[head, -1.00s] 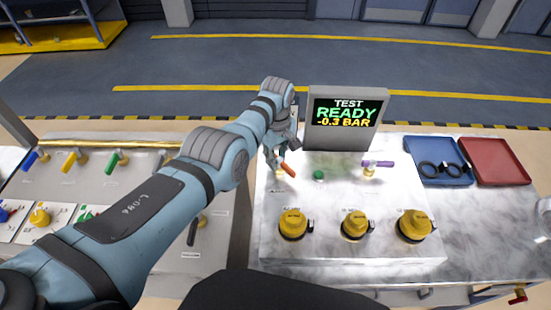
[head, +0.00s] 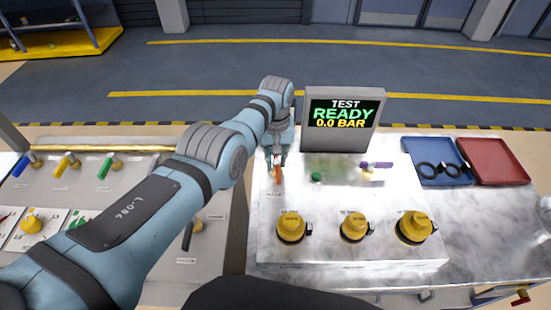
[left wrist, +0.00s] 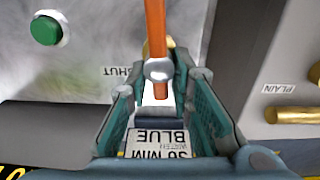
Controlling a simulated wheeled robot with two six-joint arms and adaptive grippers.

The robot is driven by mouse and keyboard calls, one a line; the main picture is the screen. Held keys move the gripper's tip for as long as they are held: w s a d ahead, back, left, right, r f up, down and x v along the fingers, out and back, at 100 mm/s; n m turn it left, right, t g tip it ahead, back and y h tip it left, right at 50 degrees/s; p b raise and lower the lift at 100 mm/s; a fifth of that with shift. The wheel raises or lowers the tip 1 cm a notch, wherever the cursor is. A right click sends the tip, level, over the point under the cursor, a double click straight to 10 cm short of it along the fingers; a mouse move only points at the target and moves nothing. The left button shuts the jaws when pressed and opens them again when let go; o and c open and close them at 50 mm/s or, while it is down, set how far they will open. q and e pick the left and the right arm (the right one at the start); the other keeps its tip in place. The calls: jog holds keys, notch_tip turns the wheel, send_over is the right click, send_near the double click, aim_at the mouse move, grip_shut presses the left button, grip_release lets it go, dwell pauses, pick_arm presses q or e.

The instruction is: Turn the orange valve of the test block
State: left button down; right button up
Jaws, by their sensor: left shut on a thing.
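The orange valve (head: 278,176) is on the left part of the white test block (head: 330,246). Its handle points toward the front of the block. My left gripper (head: 276,158) is over it and shut on its handle. In the left wrist view the orange handle (left wrist: 155,32) runs up between the two teal fingers (left wrist: 158,88), and a "SHUT" label stands beside it. The test display (head: 344,115) reads "TEST READY 0.0 BAR". My right gripper is not in view.
A green button (head: 316,177) and a purple-handled valve (head: 376,165) are right of the orange valve. Yellow knobs (head: 354,227) line the front. A blue tray (head: 437,177) with dark rings and a red tray (head: 492,163) are at right. A greyish haze hangs near the button.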

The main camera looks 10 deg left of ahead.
aim_at(276, 158)
pick_arm(q)
jog(key=shift+s+f, duration=0.2)
jog(key=c, duration=1.5)
grip_release()
jog(key=shift+w+r, duration=0.1)
jog(key=shift+r, duration=0.1)
jog(key=shift+w+r, duration=0.1)
jog(key=shift+r, duration=0.2)
notch_tip(276, 158, up, 11)
jog(key=shift+r, duration=0.1)
